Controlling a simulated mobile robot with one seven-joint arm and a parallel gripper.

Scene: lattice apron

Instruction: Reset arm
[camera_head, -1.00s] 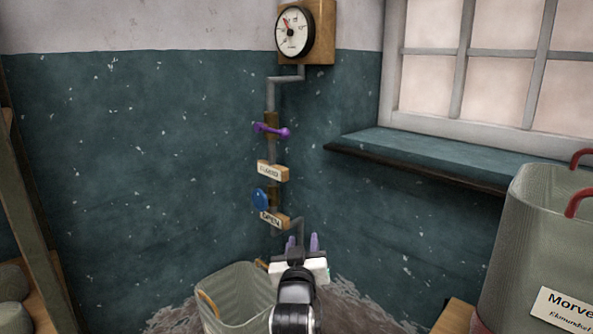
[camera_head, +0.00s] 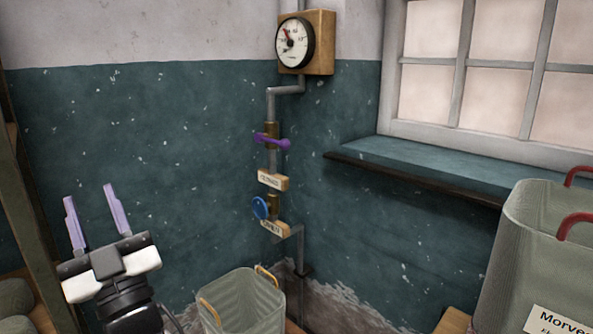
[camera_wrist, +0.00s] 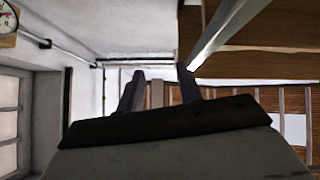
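My gripper (camera_head: 92,221) is at the lower left of the head view, raised in front of the teal wall. Its two pale purple fingers point up and stand apart with nothing between them. In the wrist view the fingers (camera_wrist: 160,92) are dark and also apart, with the ceiling and wooden boards beyond. The gripper touches nothing that I can see.
A pipe with a gauge (camera_head: 295,44), a purple lever (camera_head: 272,141) and a blue handwheel (camera_head: 260,208) runs down the corner. A basket (camera_head: 243,303) stands below it.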

